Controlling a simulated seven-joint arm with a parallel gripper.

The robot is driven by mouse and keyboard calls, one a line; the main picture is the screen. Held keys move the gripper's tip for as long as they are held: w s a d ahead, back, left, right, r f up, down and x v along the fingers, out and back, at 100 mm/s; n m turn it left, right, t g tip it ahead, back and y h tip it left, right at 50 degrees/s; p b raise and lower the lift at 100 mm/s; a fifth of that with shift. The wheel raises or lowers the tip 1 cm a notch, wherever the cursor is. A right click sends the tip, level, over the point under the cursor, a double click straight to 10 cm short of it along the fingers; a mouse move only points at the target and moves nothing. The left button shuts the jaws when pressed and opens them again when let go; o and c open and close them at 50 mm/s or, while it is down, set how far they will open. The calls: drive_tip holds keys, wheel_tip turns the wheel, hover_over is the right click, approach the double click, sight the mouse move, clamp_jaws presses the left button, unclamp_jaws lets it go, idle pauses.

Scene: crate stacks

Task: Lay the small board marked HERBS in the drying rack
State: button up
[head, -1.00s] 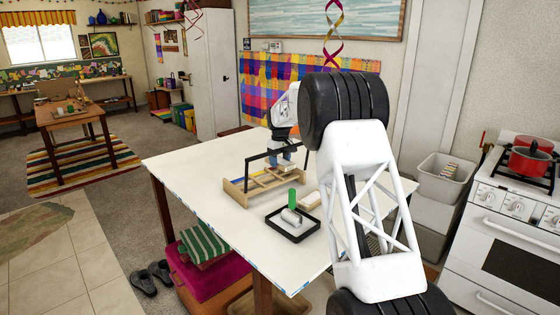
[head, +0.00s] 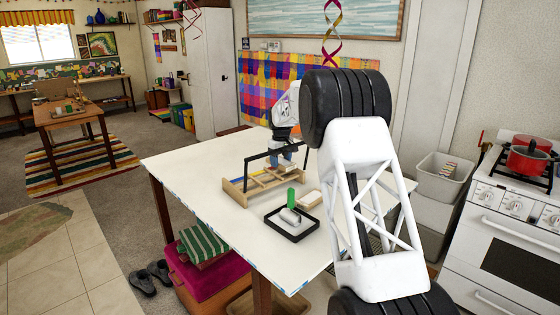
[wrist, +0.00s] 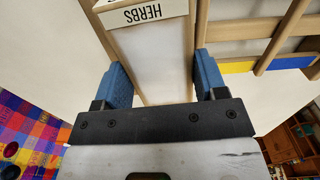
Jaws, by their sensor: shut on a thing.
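In the wrist view, the small board (wrist: 155,60) shows a pale face with wooden edges. Its end carries a label (wrist: 143,15) reading HERBS, at the top of the picture. My gripper (wrist: 163,78) has its blue fingers on either side of the board and is shut on it. In the head view my gripper (head: 287,160) is at the far right end of the wooden drying rack (head: 240,196), partly hidden. The rack's slats also show at the right of the wrist view (wrist: 245,28), beside the board.
A black bar (head: 275,153) rises over the rack. The table's left side (head: 195,170) is clear.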

drive_tip(key=shift+d, duration=0.1)
idle(0.6)
drive_tip(key=o, duration=1)
drive_tip(key=shift+r, duration=0.2)
drive_tip(key=shift+r, duration=3.8)
drive_tip(key=shift+s, duration=0.1)
